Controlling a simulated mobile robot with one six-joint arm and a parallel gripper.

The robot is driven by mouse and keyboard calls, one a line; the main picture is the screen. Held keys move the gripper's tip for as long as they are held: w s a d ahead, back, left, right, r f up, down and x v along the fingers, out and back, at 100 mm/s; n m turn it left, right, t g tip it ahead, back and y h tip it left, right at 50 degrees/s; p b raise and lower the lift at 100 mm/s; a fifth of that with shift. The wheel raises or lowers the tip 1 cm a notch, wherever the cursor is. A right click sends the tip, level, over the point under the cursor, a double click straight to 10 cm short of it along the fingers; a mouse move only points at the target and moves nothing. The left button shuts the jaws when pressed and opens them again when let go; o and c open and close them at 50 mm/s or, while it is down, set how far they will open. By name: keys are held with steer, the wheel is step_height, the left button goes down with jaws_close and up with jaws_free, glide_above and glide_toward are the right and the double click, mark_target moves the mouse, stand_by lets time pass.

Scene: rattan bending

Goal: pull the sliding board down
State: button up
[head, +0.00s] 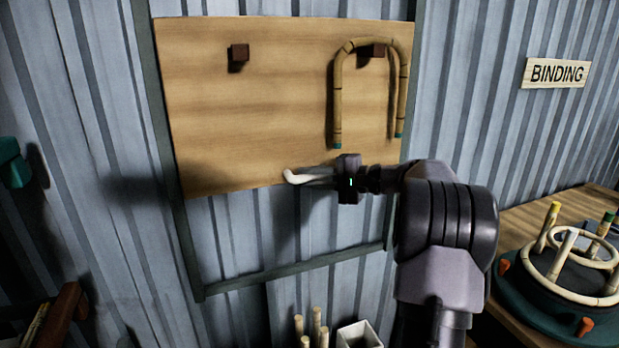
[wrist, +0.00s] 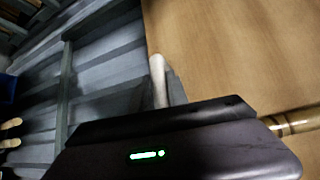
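The sliding board (head: 270,110) is a wide light-wood panel between two dark green rails on a corrugated wall. It sits high in its frame, with open frame below. A white curved handle (head: 292,177) shows at the board's lower edge; it also shows in the wrist view (wrist: 158,75). My gripper (head: 322,181) is at the handle, reaching in from the right. In the wrist view its dark body hides most of the fingers, so I cannot tell whether they are closed on the handle.
A bent rattan hoop (head: 338,100) hangs on one of two dark pegs on the board. The frame's lower crossbar (head: 300,268) is below. Rattan sticks (head: 317,325) and a white box (head: 358,336) stand beneath. A bench with a round jig (head: 560,275) is at right.

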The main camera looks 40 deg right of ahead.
steer(key=o, duration=0.4)
steer(key=shift+w+f, duration=0.1)
steer(key=p+v, duration=0.4)
steer(key=v, duration=1.3)
steer(key=shift+s+d+p, duration=0.1)
steer(key=shift+s+p, duration=0.15)
steer(key=shift+p, duration=0.05)
